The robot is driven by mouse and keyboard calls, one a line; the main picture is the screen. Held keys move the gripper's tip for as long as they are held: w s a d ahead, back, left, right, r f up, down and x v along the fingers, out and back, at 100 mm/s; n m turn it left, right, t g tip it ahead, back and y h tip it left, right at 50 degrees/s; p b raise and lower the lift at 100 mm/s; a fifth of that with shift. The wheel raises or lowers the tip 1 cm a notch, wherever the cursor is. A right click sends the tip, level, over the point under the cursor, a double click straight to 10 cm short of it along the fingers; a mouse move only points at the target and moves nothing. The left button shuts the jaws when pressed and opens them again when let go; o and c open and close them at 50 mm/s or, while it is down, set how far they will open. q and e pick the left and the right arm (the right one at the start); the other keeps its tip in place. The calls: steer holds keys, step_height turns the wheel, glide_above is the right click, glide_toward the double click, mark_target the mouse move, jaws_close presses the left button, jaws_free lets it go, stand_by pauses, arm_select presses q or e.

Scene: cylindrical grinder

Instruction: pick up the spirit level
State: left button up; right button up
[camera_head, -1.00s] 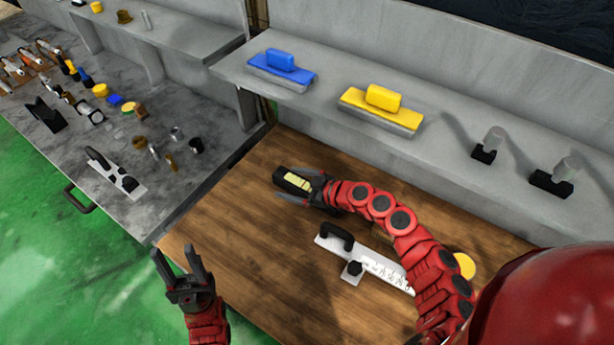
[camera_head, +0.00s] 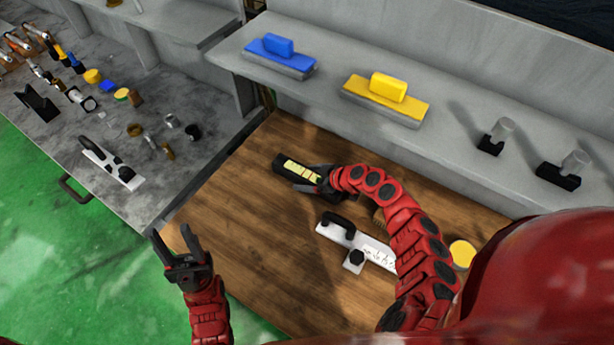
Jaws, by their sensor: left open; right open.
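The spirit level (camera_head: 285,165) is a short black bar with a yellow-green face. It lies on the wooden tabletop near the back left, below the shelf. My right gripper (camera_head: 308,180) is open at the level's right end, with one finger along the near side. The far finger and any contact are hard to make out. My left gripper (camera_head: 176,249) is open and empty, over the front left edge of the table, well apart from the level.
A white tool with black handles (camera_head: 352,245) lies beneath my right arm, near a yellow round thing (camera_head: 462,253). The shelf above holds a blue-handled float (camera_head: 280,57) and a yellow-handled float (camera_head: 386,99). A grey bench (camera_head: 140,200) with many tools stands left. The wooden table's left middle is clear.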

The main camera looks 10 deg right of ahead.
steer(key=shift+w+a+f, duration=0.15)
steer(key=shift+a, duration=0.05)
steer(key=shift+c, duration=0.3)
jaws_close()
